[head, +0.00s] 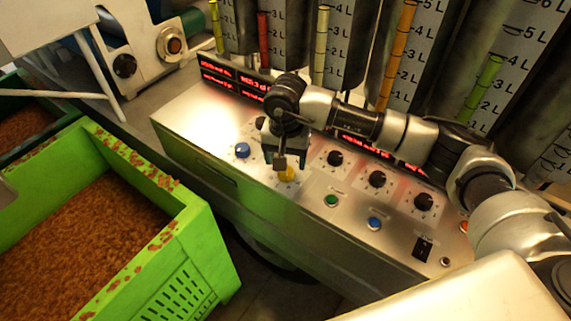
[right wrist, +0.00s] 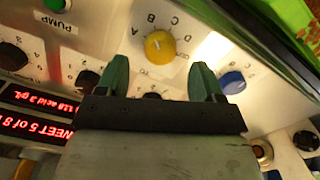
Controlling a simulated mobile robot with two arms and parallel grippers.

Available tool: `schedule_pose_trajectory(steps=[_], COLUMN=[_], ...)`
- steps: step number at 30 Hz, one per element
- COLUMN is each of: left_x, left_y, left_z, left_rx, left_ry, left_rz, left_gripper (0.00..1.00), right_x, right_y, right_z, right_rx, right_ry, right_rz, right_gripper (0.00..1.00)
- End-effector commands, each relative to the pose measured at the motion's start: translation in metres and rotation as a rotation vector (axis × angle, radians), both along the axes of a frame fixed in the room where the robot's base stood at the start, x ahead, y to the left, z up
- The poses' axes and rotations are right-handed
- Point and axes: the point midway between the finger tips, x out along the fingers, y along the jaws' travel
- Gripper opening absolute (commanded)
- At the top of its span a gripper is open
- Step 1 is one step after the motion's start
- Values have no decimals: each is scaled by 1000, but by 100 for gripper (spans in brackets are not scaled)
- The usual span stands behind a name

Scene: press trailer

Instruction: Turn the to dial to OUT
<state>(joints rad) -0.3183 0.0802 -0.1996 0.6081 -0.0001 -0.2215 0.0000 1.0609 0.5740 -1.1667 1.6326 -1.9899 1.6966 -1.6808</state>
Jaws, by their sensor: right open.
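A yellow dial (right wrist: 160,47) sits on the metal control panel, with the letters A, B, C and D around it in the right wrist view. No OUT mark can be read, and the dial's pointer direction is unclear. In the head view the yellow dial (head: 289,175) is partly hidden by my right gripper (head: 280,164). My right gripper (right wrist: 160,65) is open, its two dark green fingers apart with the dial appearing between and beyond their tips. It appears to be above the dial, not holding it. My left gripper is in neither view.
A green crate (head: 205,240) stands left, and graduated tubes (head: 320,42) stand behind.

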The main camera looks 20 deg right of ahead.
Motion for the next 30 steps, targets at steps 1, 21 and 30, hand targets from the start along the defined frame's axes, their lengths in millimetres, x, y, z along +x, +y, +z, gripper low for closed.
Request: schedule_pose_trajectory(steps=[1, 21, 30], left_x=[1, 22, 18], left_y=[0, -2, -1], left_z=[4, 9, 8], left_rx=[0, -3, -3], left_ry=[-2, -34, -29], left_rz=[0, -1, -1], left_gripper=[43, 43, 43], right_x=[-1, 0, 0], right_y=[0, 1, 1], right_z=[-9, -41, -40], right_rx=[1, 3, 3], right_ry=[4, -1, -1], right_rz=[-1, 0, 0], right_gripper=[67, 55, 18])
